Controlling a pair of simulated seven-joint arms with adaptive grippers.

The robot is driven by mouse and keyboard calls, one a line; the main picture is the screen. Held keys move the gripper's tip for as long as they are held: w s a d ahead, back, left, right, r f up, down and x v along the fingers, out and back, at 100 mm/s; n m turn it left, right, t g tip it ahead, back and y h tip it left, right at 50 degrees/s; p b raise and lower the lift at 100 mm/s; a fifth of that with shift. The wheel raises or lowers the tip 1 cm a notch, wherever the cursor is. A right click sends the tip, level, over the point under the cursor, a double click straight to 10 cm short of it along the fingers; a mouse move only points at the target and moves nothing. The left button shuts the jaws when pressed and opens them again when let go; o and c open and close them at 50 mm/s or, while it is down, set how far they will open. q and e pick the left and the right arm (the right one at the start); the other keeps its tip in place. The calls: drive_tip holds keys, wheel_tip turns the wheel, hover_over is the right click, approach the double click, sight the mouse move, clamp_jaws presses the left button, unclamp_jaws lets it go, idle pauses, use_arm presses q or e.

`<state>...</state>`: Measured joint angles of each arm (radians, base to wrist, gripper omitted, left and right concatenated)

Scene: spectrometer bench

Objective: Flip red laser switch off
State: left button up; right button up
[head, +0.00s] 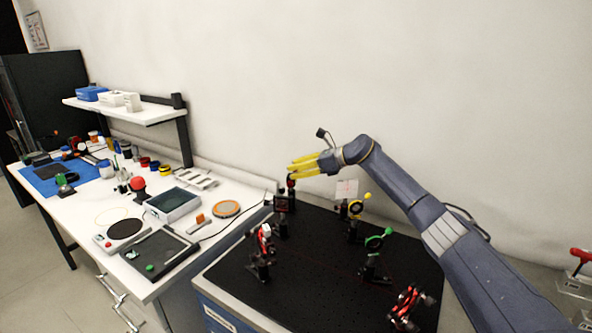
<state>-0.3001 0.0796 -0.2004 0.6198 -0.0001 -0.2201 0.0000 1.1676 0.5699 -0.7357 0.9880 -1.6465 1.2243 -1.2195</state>
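My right gripper (291,168) has yellow fingers and points left over the back left of the black optical breadboard (315,285). Its fingertips are just above or beside a red-topped post (291,182), and I cannot tell if they touch. A small dark boxy device (281,204) stands by this post, with a cable running off to the left. It may be the laser; its switch is too small to make out. The finger spacing is too small to judge, but I see nothing held. My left gripper is out of view.
Optic mounts stand on the breadboard: a yellow one (355,209), a green one (376,243) and red ones (263,243) (408,304). A white card (346,190) stands behind. A cluttered white bench (85,210) is at left; the wall is close behind my arm.

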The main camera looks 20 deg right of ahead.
clamp_jaws()
drive_tip(key=shift+r, duration=0.15)
drive_tip(key=shift+w+a+r+g+h, duration=0.2)
drive_tip(key=shift+g+h, duration=0.1)
drive_tip(key=shift+h, duration=0.2)
drive_tip(key=h, duration=0.1)
drive_tip(key=a+g+h, duration=0.1)
drive_tip(key=h, duration=0.1)
drive_tip(key=shift+w+r+g, duration=0.1)
drive_tip(key=shift+w+g, duration=0.05)
drive_tip(key=shift+g, duration=0.15)
drive_tip(key=shift+w+a+n+g+h, duration=0.1)
drive_tip(key=shift+a+n+g+h, duration=0.15)
drive_tip(key=shift+h, duration=0.3)
drive_tip(key=shift+w+a+n+g+h, duration=0.1)
drive_tip(key=shift+g+h, duration=0.25)
drive_tip(key=shift+h, duration=0.2)
drive_tip(key=shift+w+a+f+g+h, duration=0.1)
drive_tip(key=shift+a+f+g+h, duration=0.15)
drive_tip(key=shift+h, duration=0.35)
drive_tip(key=shift+f+g+h, duration=0.1)
drive_tip(key=shift+g+h, duration=0.25)
drive_tip(key=shift+h, duration=0.25)
drive_tip(key=shift+a, duration=0.1)
